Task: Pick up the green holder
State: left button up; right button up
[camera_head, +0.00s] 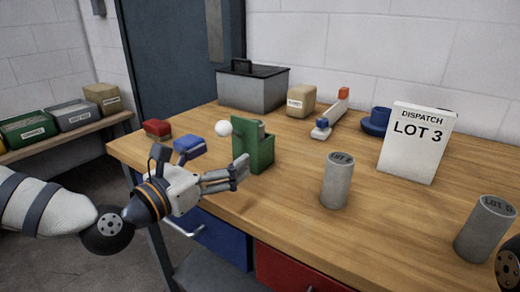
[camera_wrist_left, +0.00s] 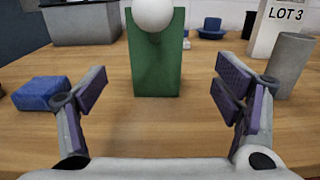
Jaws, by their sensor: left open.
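The green holder (camera_head: 262,153) stands upright on the wooden bench, near its front left part, with a grey piece showing inside its top. A white ball (camera_head: 223,128) shows at its upper left; I cannot tell what bears it. My left gripper (camera_head: 240,176) is open and empty just in front of the holder. In the left wrist view the holder (camera_wrist_left: 156,65) is ahead, centred between the spread fingers (camera_wrist_left: 160,100) and beyond their tips, with the white ball (camera_wrist_left: 153,12) before its top. My right gripper is not seen; only a dark part shows at the right edge.
A blue block (camera_head: 190,146) and a red block (camera_head: 157,128) lie left of the holder. Grey cylinders (camera_head: 337,182) (camera_head: 485,230) stand to the right.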

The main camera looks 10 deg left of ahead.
aim_at(244, 145)
pick_arm(q)
jog(key=x, duration=0.3)
jog(key=f+x, duration=0.1)
jog(key=x, duration=0.5)
jog(key=shift+w+a+f, duration=0.15)
jog(key=shift+w+a, duration=0.1)
jog(key=shift+w, duration=0.05)
jog(key=c, duration=1.7)
jog(key=shift+c, duration=0.7)
